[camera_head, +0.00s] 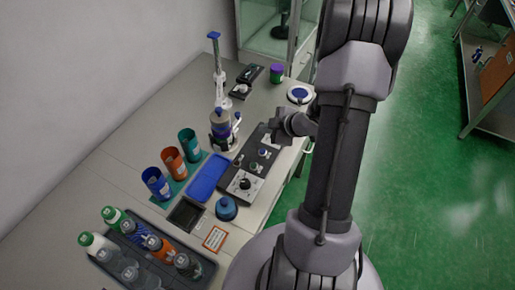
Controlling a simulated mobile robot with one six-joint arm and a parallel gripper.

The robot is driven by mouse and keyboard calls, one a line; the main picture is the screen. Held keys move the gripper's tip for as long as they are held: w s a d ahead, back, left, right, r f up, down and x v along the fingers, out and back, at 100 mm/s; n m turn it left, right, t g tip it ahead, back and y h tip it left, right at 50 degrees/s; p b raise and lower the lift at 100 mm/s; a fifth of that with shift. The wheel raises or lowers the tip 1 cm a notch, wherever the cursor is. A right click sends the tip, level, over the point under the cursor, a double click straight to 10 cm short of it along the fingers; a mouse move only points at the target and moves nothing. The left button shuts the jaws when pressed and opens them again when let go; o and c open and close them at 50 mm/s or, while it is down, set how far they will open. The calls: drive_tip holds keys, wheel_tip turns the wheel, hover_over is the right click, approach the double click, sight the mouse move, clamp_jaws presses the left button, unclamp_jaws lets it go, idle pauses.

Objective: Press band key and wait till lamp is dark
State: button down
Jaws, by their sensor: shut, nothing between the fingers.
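A dark control box (236,171) with light panels, a black knob (244,184) and small blue-topped controls (262,152) lies along the bench. I cannot tell which control is the band key, or pick out the lamp or whether it is lit. My gripper (272,138) is shut and empty over the far end of this box. Whether it touches a key is too small to tell, and it hides part of that end.
Blue, orange and teal cups (172,160) and a blue tray (208,177) lie left of the box. A bottle tray (205,272) is at the front. A round blue-and-white dish (299,94) and purple-lidded jar (276,73) stand behind.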

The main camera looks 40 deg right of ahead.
sight(265, 152)
drive_tip(key=shift+f, duration=0.1)
wheel_tip(265, 152, down, 9)
drive_tip(key=b, duration=0.8)
idle(1.6)
drive_tip(key=shift+f+b, duration=0.25)
drive_tip(key=shift+b, duration=0.1)
drive_tip(key=shift+f+b, duration=0.35)
drive_tip(key=shift+f, duration=0.05)
idle(0.5)
drive_tip(key=shift+r, duration=0.1)
drive_tip(key=shift+r+p, duration=0.75)
drive_tip(key=shift+p, duration=0.1)
wheel_tip(265, 152, up, 5)
drive_tip(key=p, duration=0.4)
drive_tip(key=shift+p, duration=0.35)
